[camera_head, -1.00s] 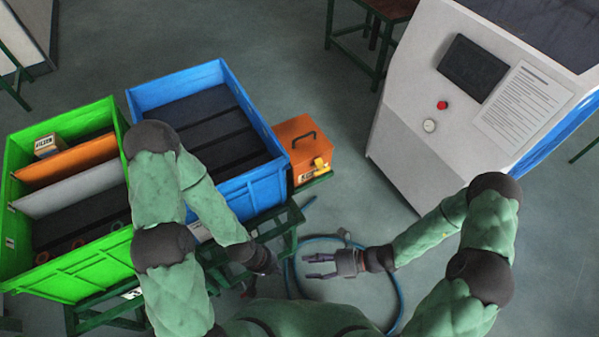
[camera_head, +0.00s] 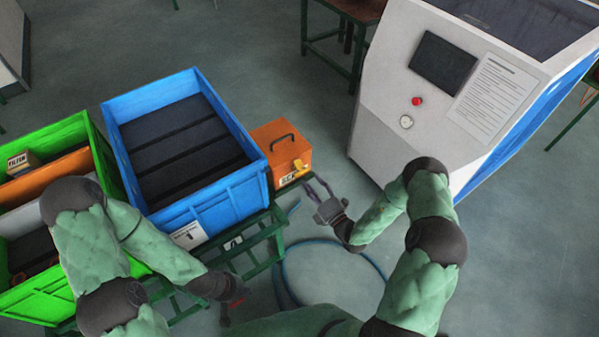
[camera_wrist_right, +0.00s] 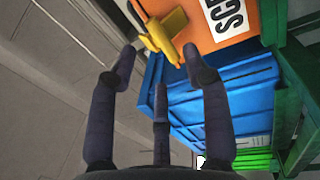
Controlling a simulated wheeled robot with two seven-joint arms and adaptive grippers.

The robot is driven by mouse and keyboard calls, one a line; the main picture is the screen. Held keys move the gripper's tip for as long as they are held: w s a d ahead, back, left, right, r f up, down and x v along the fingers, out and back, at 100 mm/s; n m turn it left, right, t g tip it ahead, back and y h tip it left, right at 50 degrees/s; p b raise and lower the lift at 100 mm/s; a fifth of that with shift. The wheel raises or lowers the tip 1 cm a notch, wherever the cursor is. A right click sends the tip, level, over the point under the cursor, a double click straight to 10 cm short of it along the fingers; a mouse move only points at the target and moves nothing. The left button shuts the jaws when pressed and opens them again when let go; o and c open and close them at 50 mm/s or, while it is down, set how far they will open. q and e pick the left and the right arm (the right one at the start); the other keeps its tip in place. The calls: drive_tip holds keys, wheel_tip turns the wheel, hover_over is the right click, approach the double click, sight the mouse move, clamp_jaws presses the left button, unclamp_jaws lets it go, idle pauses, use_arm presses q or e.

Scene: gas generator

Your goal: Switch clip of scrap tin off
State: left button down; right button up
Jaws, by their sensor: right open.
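The scrap tin (camera_head: 283,148) is an orange box with a dark top handle, standing right of the blue crate. Its yellow clip (camera_head: 300,167) is on the front right side. In the right wrist view the yellow clip (camera_wrist_right: 160,35) is at the top, beside a white label on the orange tin (camera_wrist_right: 262,18). My right gripper (camera_head: 314,188) is open and empty, just in front of the tin and below the clip; its fingers (camera_wrist_right: 160,85) point toward the clip, with no clear contact. My left gripper (camera_head: 240,295) is low near the bench, its fingers too small to read.
The blue crate (camera_head: 215,205) and green crate (camera_head: 110,165) stand left of the tin on a green frame (camera_head: 262,232). A white machine (camera_head: 385,125) with a screen and red button stands to the right. A blue hose (camera_head: 365,258) lies on the floor.

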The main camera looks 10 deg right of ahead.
sight(303, 173)
drive_tip(key=b+x, duration=0.1)
drive_tip(key=x, duration=0.6)
